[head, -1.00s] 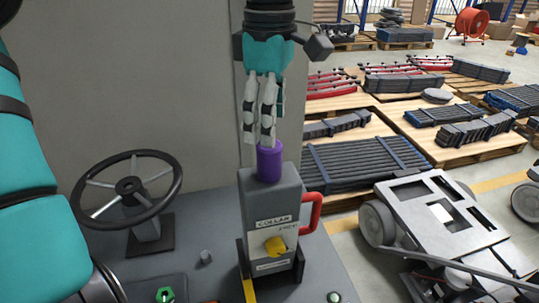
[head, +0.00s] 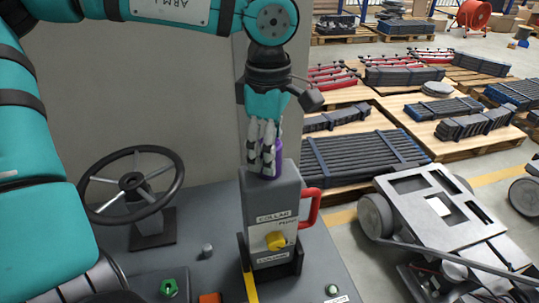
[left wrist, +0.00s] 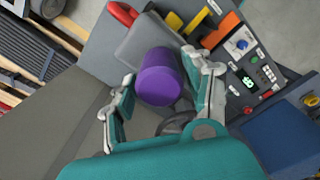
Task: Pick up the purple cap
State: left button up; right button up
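The purple cap (head: 278,158) stands upright on top of the grey collar block (head: 272,205) in the head view. It also shows in the left wrist view (left wrist: 160,78). My left gripper (head: 262,158) points down over the block, its fingers level with the cap and partly hiding it. In the left wrist view the cap lies between the two spread fingers (left wrist: 160,85), with a narrow gap visible on each side. The left gripper is open. My right gripper is in neither view.
The block has a red handle (head: 310,206) on its right and a yellow knob (head: 275,240) in front. A black steering wheel (head: 132,184) stands to the left on the grey console. Pallets of dark bars (head: 360,158) lie behind at right.

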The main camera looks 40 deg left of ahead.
pick_arm(q)
jog(key=c, duration=0.7)
jog(key=shift+o, duration=0.2)
jog(key=shift+r, duration=0.15)
jog(key=shift+w+r, duration=0.1)
jog(key=shift+r, duration=0.2)
notch_tip(320, 180, up, 8)
jog(key=shift+f+b, duration=0.1)
jog(key=shift+b, duration=0.6)
notch_tip(320, 180, up, 8)
jog(key=p, duration=0.6)
jog(key=shift+f, duration=0.1)
